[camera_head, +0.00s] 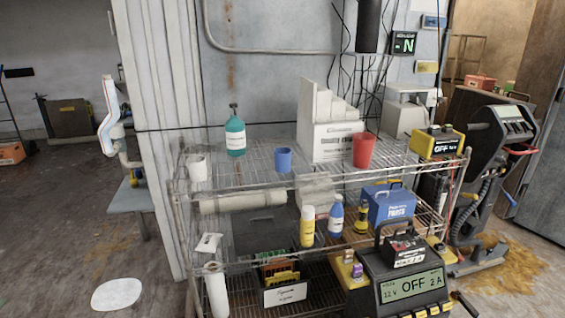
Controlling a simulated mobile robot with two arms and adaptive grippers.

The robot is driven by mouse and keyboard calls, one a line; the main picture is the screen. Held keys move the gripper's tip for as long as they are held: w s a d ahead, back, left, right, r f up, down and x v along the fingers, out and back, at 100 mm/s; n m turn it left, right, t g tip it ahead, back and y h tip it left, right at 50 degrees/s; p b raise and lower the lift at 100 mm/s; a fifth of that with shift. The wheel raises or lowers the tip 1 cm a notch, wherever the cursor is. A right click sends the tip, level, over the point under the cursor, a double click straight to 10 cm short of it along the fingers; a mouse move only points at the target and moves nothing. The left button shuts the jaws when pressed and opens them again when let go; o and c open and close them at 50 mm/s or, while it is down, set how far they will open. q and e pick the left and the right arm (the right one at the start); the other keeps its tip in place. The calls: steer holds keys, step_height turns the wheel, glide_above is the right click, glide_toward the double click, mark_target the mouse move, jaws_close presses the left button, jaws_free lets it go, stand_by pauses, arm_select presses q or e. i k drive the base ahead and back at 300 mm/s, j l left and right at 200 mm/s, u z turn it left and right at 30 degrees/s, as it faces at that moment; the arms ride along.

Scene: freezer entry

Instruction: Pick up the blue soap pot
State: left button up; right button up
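A teal-blue soap bottle (235,137) with a dark pump top and a pale label stands upright on the left-middle of the rack's top shelf. It is the only pump container I see. A plain blue cup (283,160) stands to its right, apart from it. A white cup (197,168) stands to its left, also apart. Nothing covers the soap bottle. Neither of my grippers shows in the head view.
The wire rack (262,184) also holds a white file box (337,140), a red cup (362,150) and a yellow-black device (436,143) on top. Lower shelves hold bottles and a blue case (388,205). A battery charger (405,285) stands front right. Floor at left is mostly open.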

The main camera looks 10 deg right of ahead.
mark_target(282, 155)
steer(key=i+j+z, duration=0.1)
steer(key=z, duration=0.25)
steer(key=i+j+z, duration=0.1)
steer(key=z, duration=0.25)
steer(key=j+z, duration=0.1)
steer(key=z, duration=0.25)
steer(key=i+j+z, duration=0.2)
steer(key=j, duration=0.4)
steer(key=i+j+z, duration=0.2)
steer(key=j, duration=0.45)
steer(key=i+j+z, duration=0.2)
steer(key=j, duration=0.45)
steer(key=j+z, duration=0.2)
steer(key=j, duration=0.5)
